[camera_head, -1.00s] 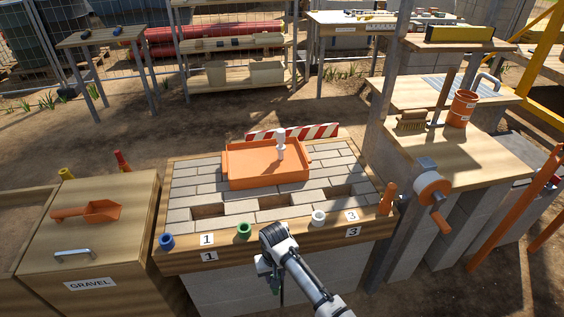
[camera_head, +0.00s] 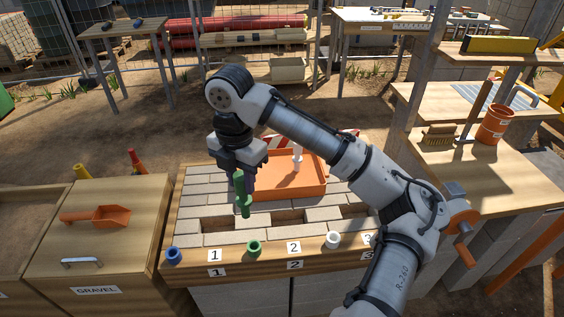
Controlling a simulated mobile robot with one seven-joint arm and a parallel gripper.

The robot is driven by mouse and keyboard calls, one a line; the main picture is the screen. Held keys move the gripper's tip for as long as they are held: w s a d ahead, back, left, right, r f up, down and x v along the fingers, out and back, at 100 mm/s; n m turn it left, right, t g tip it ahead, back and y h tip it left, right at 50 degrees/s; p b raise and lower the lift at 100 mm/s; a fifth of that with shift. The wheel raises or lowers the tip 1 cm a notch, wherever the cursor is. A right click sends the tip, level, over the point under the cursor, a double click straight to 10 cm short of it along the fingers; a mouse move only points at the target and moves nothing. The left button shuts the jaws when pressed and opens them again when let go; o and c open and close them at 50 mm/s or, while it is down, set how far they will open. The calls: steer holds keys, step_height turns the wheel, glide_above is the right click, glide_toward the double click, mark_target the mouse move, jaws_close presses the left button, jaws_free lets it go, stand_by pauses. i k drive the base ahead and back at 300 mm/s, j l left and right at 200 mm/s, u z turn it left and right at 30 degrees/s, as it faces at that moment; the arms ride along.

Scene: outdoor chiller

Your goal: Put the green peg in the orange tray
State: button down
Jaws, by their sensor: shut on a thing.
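My gripper (camera_head: 243,178) is shut on the green peg (camera_head: 242,204) and holds it upright, its lower end hanging over the left front of the brick-topped bench. The orange tray (camera_head: 312,192) lies on the bricks just behind and to the right of the peg, partly hidden by my arm. A white peg (camera_head: 297,160) stands in the tray. The green peg appears apart from the tray, on its left front side.
Open slots show between the bricks. A gravel box with an orange scoop (camera_head: 96,215) stands left. A striped barrier is behind the tray.

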mark_target(266, 174)
steer(key=i, duration=1.2)
